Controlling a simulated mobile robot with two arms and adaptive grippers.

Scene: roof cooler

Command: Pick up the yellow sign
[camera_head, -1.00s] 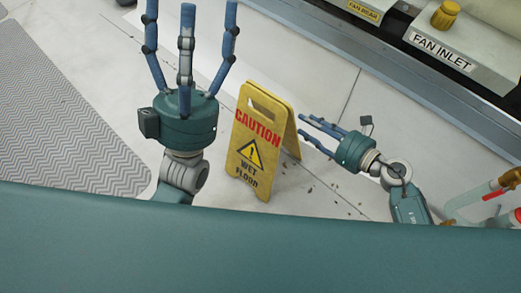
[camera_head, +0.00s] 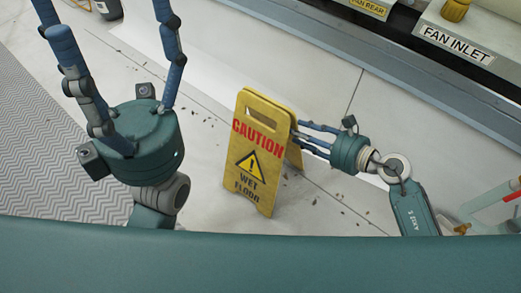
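A grey chevron mat (camera_head: 40,150) lies at the left. A machine housing labelled "FAN INLET" (camera_head: 455,45) with a long ledge runs along the upper right. Red and clear pipes (camera_head: 490,208) stand at the right edge. The floor around the sign is mostly clear, with small debris.

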